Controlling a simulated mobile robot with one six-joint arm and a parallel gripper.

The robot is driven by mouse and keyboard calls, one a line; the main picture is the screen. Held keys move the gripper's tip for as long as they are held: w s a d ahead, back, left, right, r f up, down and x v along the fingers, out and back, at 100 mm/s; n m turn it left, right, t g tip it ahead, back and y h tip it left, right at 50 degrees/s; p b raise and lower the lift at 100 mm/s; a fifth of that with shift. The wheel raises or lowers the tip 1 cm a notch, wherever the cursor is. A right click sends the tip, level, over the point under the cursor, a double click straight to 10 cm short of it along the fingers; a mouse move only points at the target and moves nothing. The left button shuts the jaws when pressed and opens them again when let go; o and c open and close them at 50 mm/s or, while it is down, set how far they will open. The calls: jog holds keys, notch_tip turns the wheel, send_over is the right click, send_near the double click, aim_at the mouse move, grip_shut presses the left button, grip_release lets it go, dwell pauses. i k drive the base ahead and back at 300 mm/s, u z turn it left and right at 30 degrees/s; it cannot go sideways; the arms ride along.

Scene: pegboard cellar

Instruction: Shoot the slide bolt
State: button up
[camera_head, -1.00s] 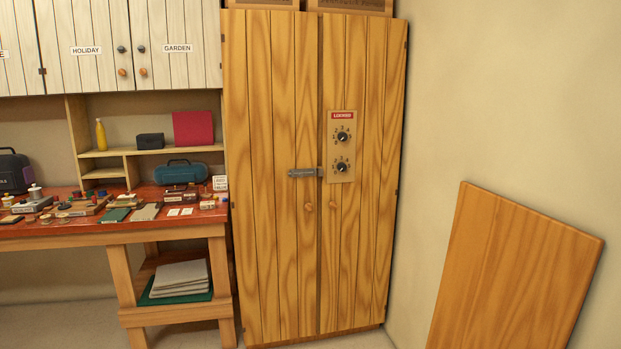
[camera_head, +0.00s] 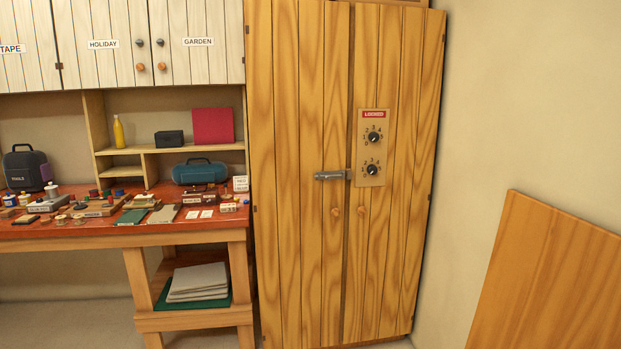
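The grey metal slide bolt (camera_head: 332,175) is mounted on a tall wooden locker (camera_head: 285,190). It lies horizontally at mid-height, mostly on the left door, with its right end at the seam between the two doors. I cannot tell from here how far its bar reaches across. Both locker doors are closed, with a round wooden knob on each (camera_head: 337,212). To the right of the bolt, a panel (camera_head: 373,147) on the right door carries two black numbered dials and a red label that appears to read "LOCKED". My gripper is not in view.
A red-topped workbench (camera_head: 120,233) crowded with small items stands left of the locker. Wall cabinets (camera_head: 195,60) hang above it. A wooden board (camera_head: 555,280) leans at the right, near the wall. Little floor shows in front of the locker.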

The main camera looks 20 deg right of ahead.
aim_at(328, 177)
jog(key=u, duration=0.45)
jog(key=i, duration=1.15)
jog(key=u, duration=0.35)
